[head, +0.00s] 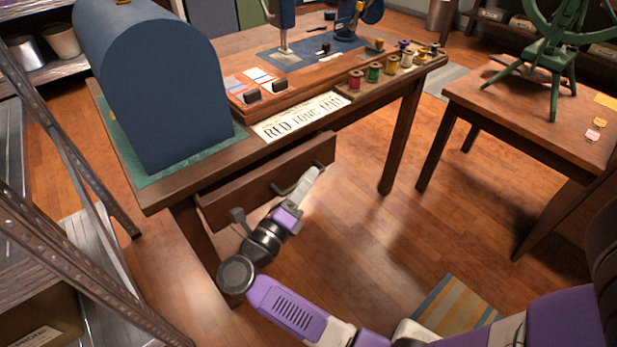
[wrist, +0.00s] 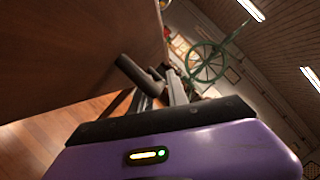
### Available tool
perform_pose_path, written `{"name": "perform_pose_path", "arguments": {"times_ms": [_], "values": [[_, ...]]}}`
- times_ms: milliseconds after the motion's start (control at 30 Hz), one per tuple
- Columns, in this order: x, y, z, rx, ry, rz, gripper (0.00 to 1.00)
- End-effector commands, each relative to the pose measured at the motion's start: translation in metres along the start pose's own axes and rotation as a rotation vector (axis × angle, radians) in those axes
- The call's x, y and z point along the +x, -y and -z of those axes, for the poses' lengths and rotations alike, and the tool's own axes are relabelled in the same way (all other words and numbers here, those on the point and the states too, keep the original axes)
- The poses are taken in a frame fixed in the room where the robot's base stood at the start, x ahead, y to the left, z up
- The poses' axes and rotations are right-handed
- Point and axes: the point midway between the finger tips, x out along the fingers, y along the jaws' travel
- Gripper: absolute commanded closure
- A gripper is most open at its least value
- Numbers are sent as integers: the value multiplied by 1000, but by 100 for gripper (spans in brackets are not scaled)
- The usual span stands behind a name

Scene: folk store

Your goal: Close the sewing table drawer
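The sewing table (head: 181,192) is a brown wooden table. Its drawer (head: 235,193) sits under the front edge. The drawer front appears to stand out a little from the table, though its inside is hidden. The drawer handle (head: 283,186) is a dark bar on the front. My gripper (head: 314,175) is right at the handle's right part; I cannot tell whether it touches. In the wrist view the drawer front (wrist: 75,50) fills the upper left, with the dark handle (wrist: 138,74) beside my fingers (wrist: 177,88). The finger gap is not clear.
On the table stand a blue domed case (head: 160,90), a sewing machine (head: 284,25), thread spools (head: 374,72) and a sign (head: 299,117). A metal shelf frame (head: 75,165) is at left. A second table (head: 500,100) is at right. Open floor (head: 400,230) lies between.

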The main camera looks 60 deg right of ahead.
Motion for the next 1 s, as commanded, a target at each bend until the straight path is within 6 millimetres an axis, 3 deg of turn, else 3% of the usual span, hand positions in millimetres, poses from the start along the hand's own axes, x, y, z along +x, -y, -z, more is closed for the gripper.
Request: {"name": "perform_pose_path", "arguments": {"times_ms": [367, 500, 1000], "values": [[10, 0, 0, -1, 0, 0, 80], [9, 0, 0, 0, 0, 0, 100], [9, 0, 0, -1, 0, 0, 100]]}}
